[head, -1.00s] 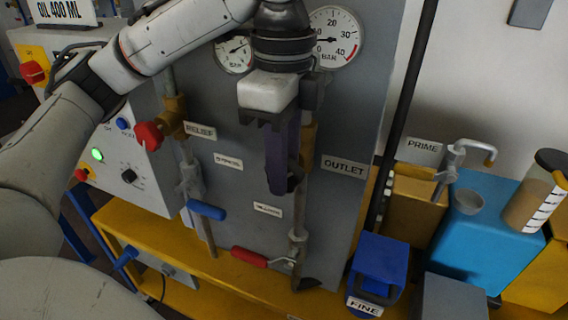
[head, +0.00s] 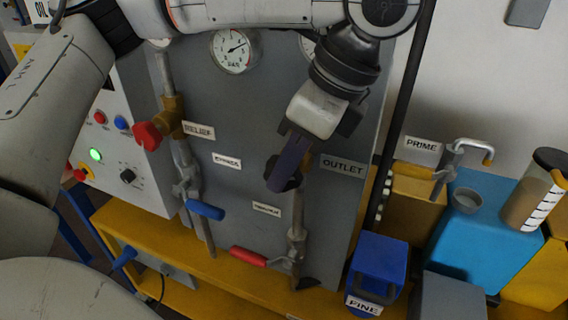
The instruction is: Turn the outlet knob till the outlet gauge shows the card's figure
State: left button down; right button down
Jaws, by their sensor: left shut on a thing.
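My left gripper (head: 283,178) reaches down over the grey panel from the top. Its dark purple fingers are shut on the dark outlet knob (head: 297,181), just left of the OUTLET label (head: 342,167). The fingers hide most of the knob. The outlet gauge (head: 307,46) is nearly all covered by my left arm, so its needle cannot be read. A second gauge (head: 235,52), marked BAR, shows clear to its left with its needle pointing to the upper right. I cannot make out a card with a figure. My right gripper is out of view.
A red relief knob (head: 148,135), a blue lever (head: 206,210) and a red lever (head: 249,257) sit on the panel's pipes. A blue FINE box (head: 382,262), a blue block (head: 478,240) and a jug (head: 531,190) stand at the right.

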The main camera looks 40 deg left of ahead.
pick_arm(q)
jog(key=y, duration=0.3)
jog(key=shift+w+d+g+y, duration=0.1)
jog(key=shift+d+g+y, duration=0.2)
jog(key=shift+y, duration=0.1)
jog(key=shift+d+f+g+y, duration=0.15)
jog(key=shift+g+y, duration=0.1)
jog(key=shift+y, duration=0.7)
jog(key=shift+a+f+g+y, duration=0.15)
jog(key=shift+g+y, duration=0.1)
jog(key=shift+y, duration=0.7)
jog(key=shift+d, duration=0.1)
jog(key=c, duration=1.9)
grip_release()
jog(key=shift+f, duration=0.1)
